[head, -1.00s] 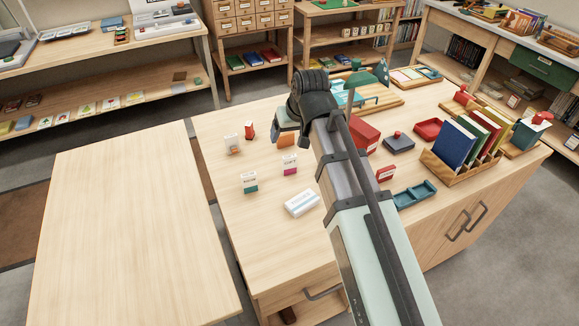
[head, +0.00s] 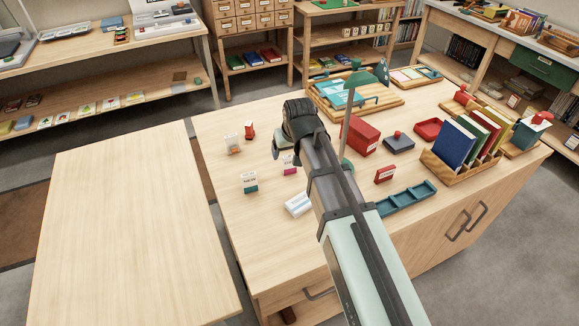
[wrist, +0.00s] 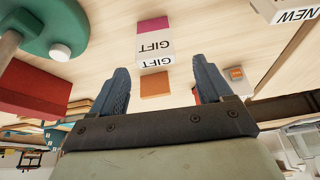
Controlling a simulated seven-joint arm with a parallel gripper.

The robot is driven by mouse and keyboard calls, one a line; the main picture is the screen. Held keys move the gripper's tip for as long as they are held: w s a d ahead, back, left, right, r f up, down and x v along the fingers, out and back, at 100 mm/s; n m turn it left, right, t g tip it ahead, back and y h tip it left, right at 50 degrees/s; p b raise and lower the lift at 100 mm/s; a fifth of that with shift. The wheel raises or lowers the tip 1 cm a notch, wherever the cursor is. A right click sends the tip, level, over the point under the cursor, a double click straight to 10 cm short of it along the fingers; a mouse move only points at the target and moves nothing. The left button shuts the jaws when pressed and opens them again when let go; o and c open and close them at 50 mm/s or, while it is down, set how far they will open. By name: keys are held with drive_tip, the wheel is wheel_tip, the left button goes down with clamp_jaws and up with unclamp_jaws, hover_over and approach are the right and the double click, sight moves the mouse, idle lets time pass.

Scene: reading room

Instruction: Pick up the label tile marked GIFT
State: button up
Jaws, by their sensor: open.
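A green lamp base (wrist: 62,28) and a red box (wrist: 32,88) are left in the wrist view. A NEW tile (wrist: 296,12) is upper right. An orange block (wrist: 155,84) is beyond the GIFT tile. A teal-ended tile (head: 249,182) and a white block (head: 298,204) stand near.

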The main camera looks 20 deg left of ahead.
sight(290, 156)
drive_tip(key=shift+d+x, duration=0.15)
drive_tip(key=shift+x, duration=1.2)
drive_tip(key=shift+d+x, duration=0.15)
drive_tip(key=shift+x, duration=1.2)
drive_tip(key=shift+s, duration=0.1)
drive_tip(key=c, duration=1.1)
